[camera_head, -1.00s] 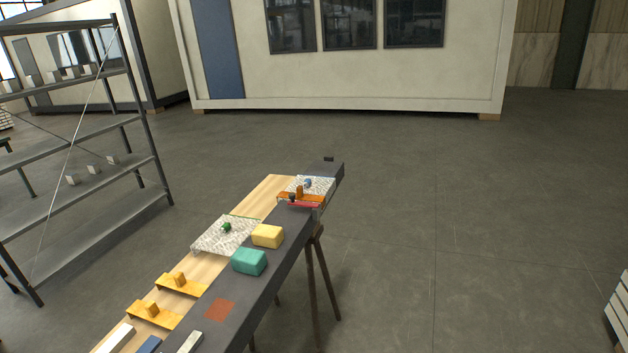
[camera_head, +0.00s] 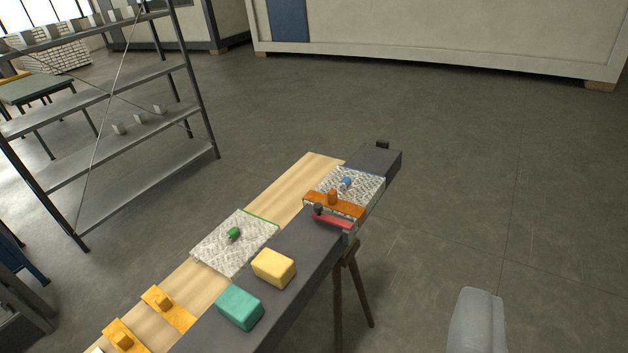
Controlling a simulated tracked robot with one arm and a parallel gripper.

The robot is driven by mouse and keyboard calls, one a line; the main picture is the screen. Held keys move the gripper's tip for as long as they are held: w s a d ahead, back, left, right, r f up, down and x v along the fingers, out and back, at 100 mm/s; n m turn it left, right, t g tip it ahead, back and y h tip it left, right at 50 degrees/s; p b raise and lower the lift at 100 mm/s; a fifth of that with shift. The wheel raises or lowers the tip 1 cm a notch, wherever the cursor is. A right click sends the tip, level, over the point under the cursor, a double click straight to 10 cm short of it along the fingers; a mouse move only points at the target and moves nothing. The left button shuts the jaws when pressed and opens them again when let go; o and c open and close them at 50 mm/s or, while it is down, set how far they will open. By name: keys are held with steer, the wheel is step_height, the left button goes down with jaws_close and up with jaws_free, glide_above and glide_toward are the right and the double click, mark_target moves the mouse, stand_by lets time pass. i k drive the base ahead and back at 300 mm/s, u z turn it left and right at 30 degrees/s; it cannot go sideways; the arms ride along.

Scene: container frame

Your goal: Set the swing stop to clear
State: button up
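The swing stop appears to be the red bar (camera_head: 334,221) with a dark knob at its left end, on the front edge of the dark beam. It lies across the beam, just in front of an orange plate (camera_head: 335,205) with an upright orange peg. Behind that plate is a patterned plate (camera_head: 358,182) with a blue knob. One grey rounded part of my gripper (camera_head: 477,322) shows at the lower right, well apart from the red bar. The other finger is out of frame, so its opening is hidden.
A yellow block (camera_head: 274,267) and a teal block (camera_head: 240,307) sit on the dark beam. A patterned plate with a green knob (camera_head: 234,234) and two yellow-orange plates lie on the wooden strip (camera_head: 285,190). A shelf rack (camera_head: 130,130) stands left. The floor to the right is clear.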

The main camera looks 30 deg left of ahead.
mark_target(318, 207)
steer(key=u, duration=0.2)
steer(key=i, duration=1.45)
steer(key=u, duration=0.25)
